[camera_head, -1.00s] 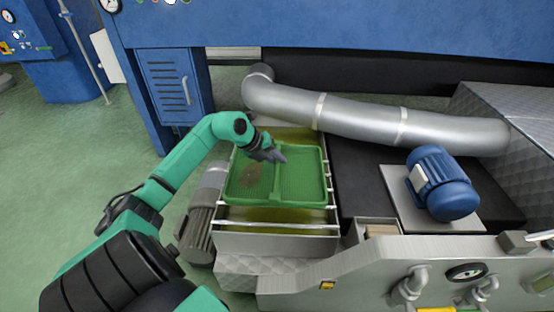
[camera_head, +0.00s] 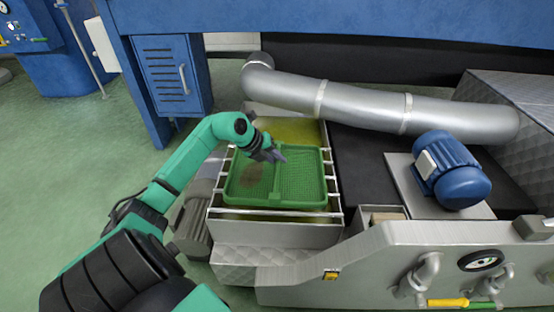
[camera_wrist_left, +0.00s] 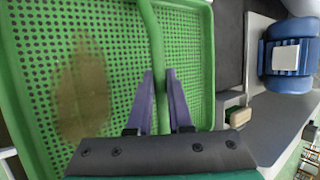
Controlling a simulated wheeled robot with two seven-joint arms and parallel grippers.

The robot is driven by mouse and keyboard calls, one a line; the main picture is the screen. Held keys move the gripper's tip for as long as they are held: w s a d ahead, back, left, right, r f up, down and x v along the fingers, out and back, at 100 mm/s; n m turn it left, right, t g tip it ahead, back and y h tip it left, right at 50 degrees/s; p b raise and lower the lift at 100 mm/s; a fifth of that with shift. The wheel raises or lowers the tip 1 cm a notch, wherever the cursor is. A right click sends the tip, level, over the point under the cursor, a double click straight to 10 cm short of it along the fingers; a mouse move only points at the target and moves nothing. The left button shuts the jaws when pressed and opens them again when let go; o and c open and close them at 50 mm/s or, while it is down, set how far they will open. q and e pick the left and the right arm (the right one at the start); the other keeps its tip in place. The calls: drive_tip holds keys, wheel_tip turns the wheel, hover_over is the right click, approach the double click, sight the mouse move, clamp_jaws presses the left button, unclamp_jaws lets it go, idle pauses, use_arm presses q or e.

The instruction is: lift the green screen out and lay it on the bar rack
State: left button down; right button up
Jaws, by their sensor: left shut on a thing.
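The green screen (camera_head: 302,180) is a shallow perforated tray with a raised rim, a middle bar and a brown stain on its left half. In the head view it is over the front part of the open metal tank. My left gripper (camera_head: 277,156) is shut on the screen's middle bar; the left wrist view shows its fingers (camera_wrist_left: 160,92) on either side of the bar. The bar rack (camera_head: 335,193) shows as pale crossbars at the tank's front and right edge, partly hidden beneath the screen. I cannot tell whether the screen touches the bars. My right gripper is out of view.
Yellow-olive liquid (camera_head: 298,131) shows behind the screen. A silver pipe (camera_head: 370,104) runs behind the tank. A blue motor (camera_head: 448,172) stands to the right, and a grey motor (camera_head: 192,222) is close at the tank's left. Green floor is open at left.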

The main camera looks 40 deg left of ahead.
use_arm(q)
drive_tip(key=shift+f, duration=0.35)
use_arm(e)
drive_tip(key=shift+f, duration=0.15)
use_arm(q)
drive_tip(key=c, duration=0.8)
unclamp_jaws()
drive_tip(key=shift+o, duration=0.2)
drive_tip(key=shift+f, duration=0.1)
drive_tip(key=p+v, duration=0.4)
drive_tip(key=v, duration=1)
drive_tip(key=shift+s+r, duration=0.2)
drive_tip(key=shift+r, duration=0.1)
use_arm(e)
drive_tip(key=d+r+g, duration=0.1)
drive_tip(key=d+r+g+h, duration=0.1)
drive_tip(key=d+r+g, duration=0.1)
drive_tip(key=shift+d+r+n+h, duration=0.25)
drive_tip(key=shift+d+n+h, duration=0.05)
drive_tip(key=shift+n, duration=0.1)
use_arm(q)
drive_tip(key=shift+a, duration=0.1)
